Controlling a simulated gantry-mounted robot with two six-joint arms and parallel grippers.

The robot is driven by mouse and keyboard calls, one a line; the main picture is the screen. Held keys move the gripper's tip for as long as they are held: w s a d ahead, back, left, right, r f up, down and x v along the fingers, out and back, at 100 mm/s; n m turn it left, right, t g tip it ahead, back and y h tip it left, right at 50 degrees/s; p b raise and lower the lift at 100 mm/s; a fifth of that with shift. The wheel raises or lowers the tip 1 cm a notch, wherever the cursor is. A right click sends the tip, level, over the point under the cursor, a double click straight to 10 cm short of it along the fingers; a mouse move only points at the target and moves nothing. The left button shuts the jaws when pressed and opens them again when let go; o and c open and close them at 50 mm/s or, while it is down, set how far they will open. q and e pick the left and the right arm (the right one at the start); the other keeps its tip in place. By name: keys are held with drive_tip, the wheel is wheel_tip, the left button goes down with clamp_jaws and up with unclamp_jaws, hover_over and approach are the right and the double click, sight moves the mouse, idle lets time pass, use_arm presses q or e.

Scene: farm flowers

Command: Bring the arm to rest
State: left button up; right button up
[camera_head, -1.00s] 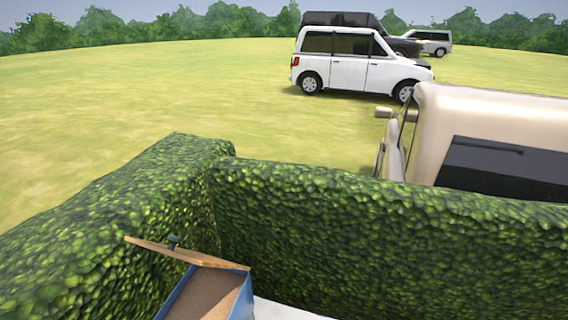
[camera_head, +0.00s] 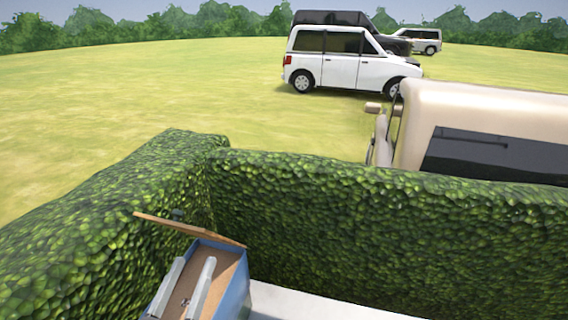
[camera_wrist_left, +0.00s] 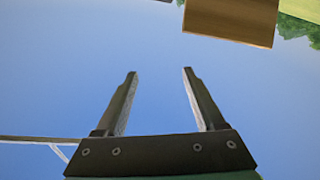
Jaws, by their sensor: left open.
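My left gripper (camera_head: 195,260) shows at the bottom left of the head view, its two pale fingers spread apart in front of the blue box (camera_head: 236,293). In the left wrist view the fingers of the left gripper (camera_wrist_left: 159,71) are apart with only blue between them, and nothing is held. The box has a brown inside and a wooden lid (camera_head: 188,229) that stands tilted open at its back. A brown wooden piece (camera_wrist_left: 230,18) shows at the top of the wrist view. My right gripper is not in view.
A tall green hedge (camera_head: 390,235) runs behind and to the left of the box. A pale surface (camera_head: 310,304) lies right of the box. Beyond the hedge are a beige vehicle (camera_head: 480,110), a white car (camera_head: 345,62) and open grass (camera_head: 130,95).

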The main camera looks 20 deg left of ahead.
use_arm(q)
drive_tip(key=d+r+m+t+h, duration=0.2)
drive_tip(key=d+r+t, duration=0.1)
drive_tip(key=r, duration=0.7)
drive_tip(key=d+r+m+t+h, duration=0.2)
drive_tip(key=d+r+m+h, duration=0.1)
drive_tip(key=r, duration=0.8)
drive_tip(key=d+r+m+t+h, duration=0.2)
drive_tip(key=d+r+t+h, duration=0.1)
drive_tip(key=r, duration=0.8)
drive_tip(key=shift+s+d+m+t, duration=0.3)
drive_tip(key=shift+s+d, duration=0.15)
